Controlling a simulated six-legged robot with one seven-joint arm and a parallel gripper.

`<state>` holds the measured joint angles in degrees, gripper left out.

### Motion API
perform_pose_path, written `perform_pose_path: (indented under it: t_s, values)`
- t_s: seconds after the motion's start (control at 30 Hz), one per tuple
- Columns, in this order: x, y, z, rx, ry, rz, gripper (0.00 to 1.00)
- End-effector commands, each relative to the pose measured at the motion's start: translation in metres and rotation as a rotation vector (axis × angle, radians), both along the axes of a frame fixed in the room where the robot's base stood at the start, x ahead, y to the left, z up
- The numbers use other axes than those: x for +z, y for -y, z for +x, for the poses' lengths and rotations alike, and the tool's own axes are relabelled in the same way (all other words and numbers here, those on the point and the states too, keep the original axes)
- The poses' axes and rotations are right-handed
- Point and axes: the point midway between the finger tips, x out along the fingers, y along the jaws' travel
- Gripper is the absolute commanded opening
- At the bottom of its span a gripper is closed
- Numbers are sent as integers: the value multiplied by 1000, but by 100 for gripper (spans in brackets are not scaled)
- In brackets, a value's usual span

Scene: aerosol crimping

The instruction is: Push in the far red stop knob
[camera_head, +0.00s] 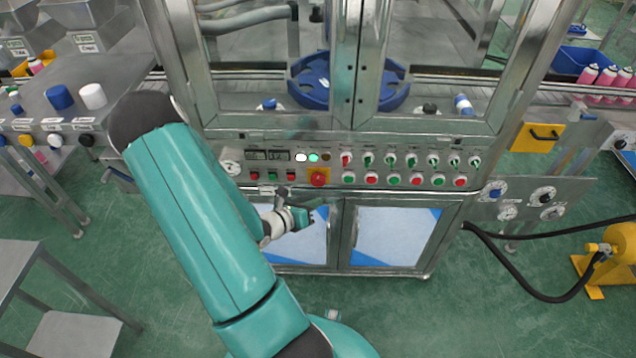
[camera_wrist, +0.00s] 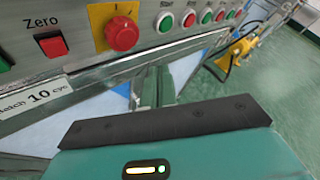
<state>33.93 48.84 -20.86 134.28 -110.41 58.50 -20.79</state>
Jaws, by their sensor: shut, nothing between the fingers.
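A large round red knob on a yellow plate (camera_head: 317,178) sits on the front control panel; it also shows in the wrist view (camera_wrist: 122,33), standing out from its plate. It is the only large red mushroom knob that I can make out. My gripper (camera_head: 306,215) is shut and empty, below the panel in front of the cabinet doors. It lies a little below and left of the knob, apart from it. In the wrist view my gripper's teal body fills the bottom, and its fingertips are not clear.
Small green and red push buttons and selector switches (camera_head: 391,161) run along the panel right of the knob. A square red Zero button (camera_wrist: 50,44) is on its left. A glazed machine frame with a blue rotary plate (camera_head: 312,92) stands above.

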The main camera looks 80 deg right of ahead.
Motion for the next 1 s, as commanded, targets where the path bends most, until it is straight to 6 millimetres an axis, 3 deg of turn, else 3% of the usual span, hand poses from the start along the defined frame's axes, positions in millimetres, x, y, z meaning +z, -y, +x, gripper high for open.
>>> perform_pose_path:
  t_s: [0.2,0.4,1.0]
  values:
    - [0,28,7,0,1,0,0]
    - [0,42,10,1,1,0,0]
    - [0,44,10,1,0,0,0]
